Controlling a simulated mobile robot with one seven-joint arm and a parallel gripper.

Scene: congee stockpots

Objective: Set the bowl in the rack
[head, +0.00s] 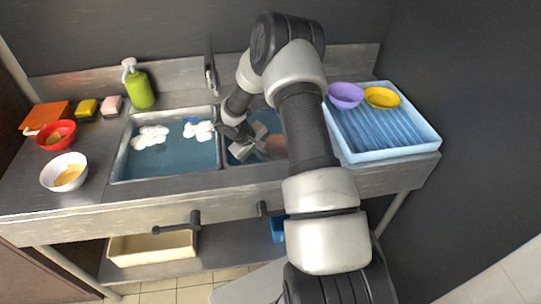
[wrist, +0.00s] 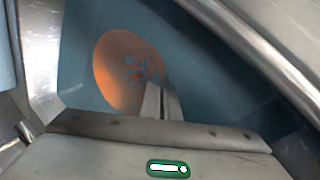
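An orange-brown bowl (wrist: 118,70) with a blue pattern inside shows in the wrist view over the blue water of the right basin. Its outline is a tall oval, so it looks tilted. In the head view only a small part of the bowl (head: 276,146) shows beside my arm. My gripper (head: 262,143) is low in the right basin. In the wrist view its fingers (wrist: 158,98) are close together at the bowl's lower right rim and look shut on it. The light blue rack (head: 392,153) stands right of the sink, holding a purple bowl (head: 345,94) and a yellow bowl (head: 382,97).
The left basin (head: 165,178) holds water and foam. A faucet (head: 209,72) stands behind the basins. A green soap bottle (head: 139,88), sponges, a red bowl (head: 56,136) and a white bowl (head: 65,172) are on the left counter. The rack's front is free.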

